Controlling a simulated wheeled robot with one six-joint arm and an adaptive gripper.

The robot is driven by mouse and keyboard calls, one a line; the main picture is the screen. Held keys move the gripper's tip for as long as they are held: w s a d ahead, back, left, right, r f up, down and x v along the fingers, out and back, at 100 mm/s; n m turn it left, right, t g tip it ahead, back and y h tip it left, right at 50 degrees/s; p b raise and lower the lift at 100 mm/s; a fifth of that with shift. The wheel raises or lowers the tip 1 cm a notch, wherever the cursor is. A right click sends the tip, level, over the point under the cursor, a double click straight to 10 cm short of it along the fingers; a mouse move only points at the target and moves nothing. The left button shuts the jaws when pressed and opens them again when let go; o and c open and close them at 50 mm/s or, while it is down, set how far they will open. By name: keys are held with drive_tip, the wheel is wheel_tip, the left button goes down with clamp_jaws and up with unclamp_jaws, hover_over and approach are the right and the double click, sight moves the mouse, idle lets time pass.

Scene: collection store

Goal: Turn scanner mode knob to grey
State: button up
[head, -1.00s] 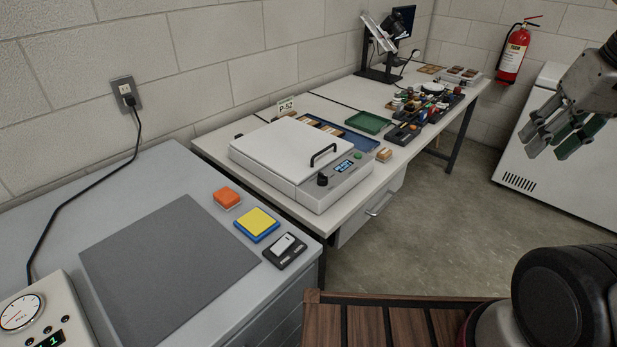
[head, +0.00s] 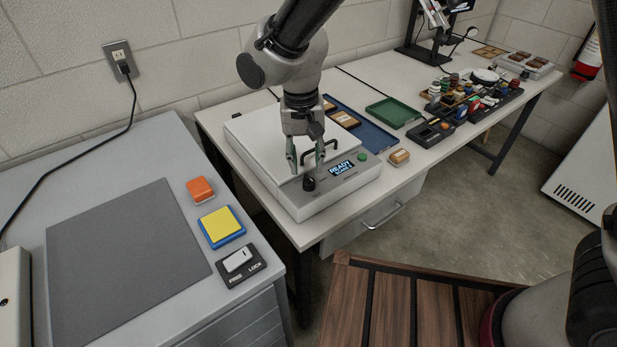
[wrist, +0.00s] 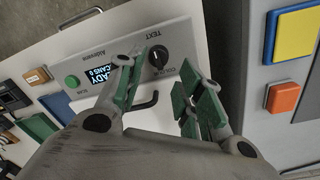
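The scanner (head: 345,192) is a pale box with a lid and black handle on the white table. Its front panel has a display (head: 342,168) reading READY and a green button (head: 363,156). The black mode knob (head: 309,184) is near the panel's left end. It also shows in the wrist view (wrist: 158,55), with the word TEXT beside it; its exact pointer direction and the other labels are hard to read. My gripper (head: 306,168) points down just above the knob. Its green-padded fingers are apart and empty, one on each side of the knob in the wrist view (wrist: 160,78).
The scanner's lid handle (head: 313,137) is close behind my fingers. A grey bench at left holds an orange block (head: 201,188), a yellow-blue pad (head: 221,226) and a switch (head: 240,264). Green (head: 393,112) and blue trays lie right of the scanner.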

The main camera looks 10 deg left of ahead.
sight(308, 178)
drive_tip(key=f, duration=0.6)
drive_tip(key=shift+d+f, duration=0.2)
drive_tip(key=shift+d, duration=0.05)
drive_tip(key=c, duration=0.7)
